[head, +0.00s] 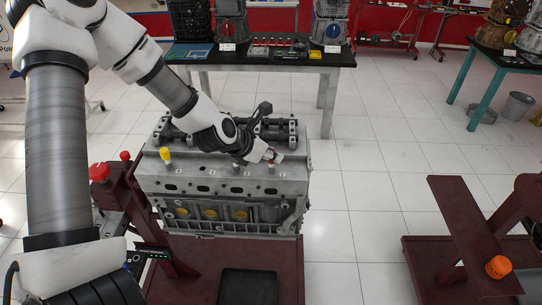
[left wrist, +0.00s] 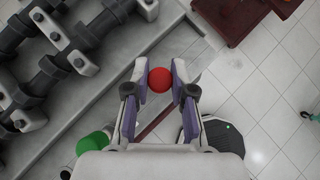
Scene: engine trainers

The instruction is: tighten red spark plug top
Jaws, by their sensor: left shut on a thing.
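The red spark plug top (left wrist: 160,79) is a round red knob between the fingertips of my left gripper (left wrist: 159,92) in the left wrist view. The purple-padded fingers close on it from both sides. In the head view, my left gripper (head: 270,155) is at the right part of the grey engine block's (head: 222,178) top, and mostly hides the red top. A yellow plug top (head: 165,154) stands upright near the block's left end. A green top (left wrist: 92,143) shows at the lower left of the left wrist view. My right gripper is out of view.
The engine sits on a dark red stand with a black tray (head: 248,287) in front. A dark rocker assembly (left wrist: 75,50) lies beside the gripper. A black table (head: 270,56) with engine parts stands behind. Another red stand (head: 465,240) is at the right, with tiled floor between.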

